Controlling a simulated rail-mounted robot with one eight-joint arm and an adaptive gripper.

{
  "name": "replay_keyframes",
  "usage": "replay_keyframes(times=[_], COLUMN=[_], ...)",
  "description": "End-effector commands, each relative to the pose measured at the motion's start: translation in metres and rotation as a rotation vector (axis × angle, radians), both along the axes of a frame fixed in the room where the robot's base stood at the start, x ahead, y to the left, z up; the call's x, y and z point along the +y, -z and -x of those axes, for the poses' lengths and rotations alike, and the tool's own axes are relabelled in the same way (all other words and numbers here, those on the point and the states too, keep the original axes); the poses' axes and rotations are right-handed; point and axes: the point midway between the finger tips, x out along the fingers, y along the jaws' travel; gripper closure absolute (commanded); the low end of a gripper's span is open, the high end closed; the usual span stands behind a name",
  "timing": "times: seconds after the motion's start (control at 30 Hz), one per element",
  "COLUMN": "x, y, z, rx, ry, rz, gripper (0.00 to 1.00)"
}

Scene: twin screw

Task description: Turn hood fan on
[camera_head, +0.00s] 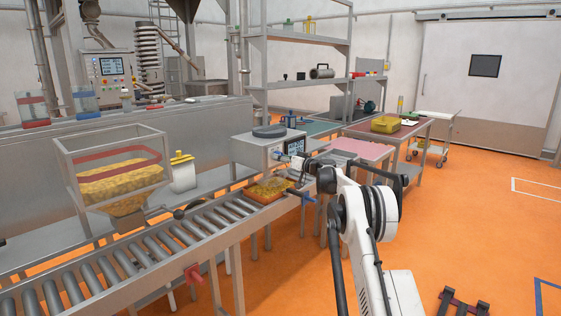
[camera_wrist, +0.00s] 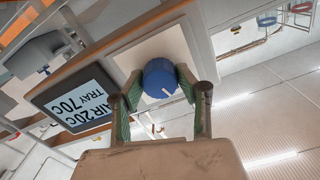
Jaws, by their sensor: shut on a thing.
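A round blue knob (camera_wrist: 160,78) with a pale pointer mark sits on a light panel in the wrist view. A screen (camera_wrist: 80,100) beside it reads "AIR 20C TRAY 70C". My gripper (camera_wrist: 158,88) has its green-padded fingers on either side of the knob and is shut on it. In the head view, my gripper (camera_head: 298,163) is at the front of the grey control box (camera_head: 255,153), near its small screen (camera_head: 295,146). The knob cannot be made out clearly there.
A roller conveyor (camera_head: 160,245) runs below and left, with an orange tray (camera_head: 268,190) of yellow pieces at its far end. A framed hopper (camera_head: 115,170) stands at left. A pink-topped table (camera_head: 355,150) is behind my arm. Open orange floor (camera_head: 460,220) lies to the right.

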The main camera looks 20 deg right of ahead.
Motion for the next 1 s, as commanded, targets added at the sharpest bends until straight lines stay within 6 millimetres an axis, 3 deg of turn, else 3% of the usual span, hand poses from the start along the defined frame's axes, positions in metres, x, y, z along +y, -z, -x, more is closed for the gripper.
replay_keyframes(times=[0.6,1.0], x=[0.0002,0.0004], y=[0.0016,0.0006], z=[0.0003,0.0004], rx=[0.225,0.315], ry=[0.0,0.0], rz=[-0.515,-0.722], gripper=[0.93,0.93])
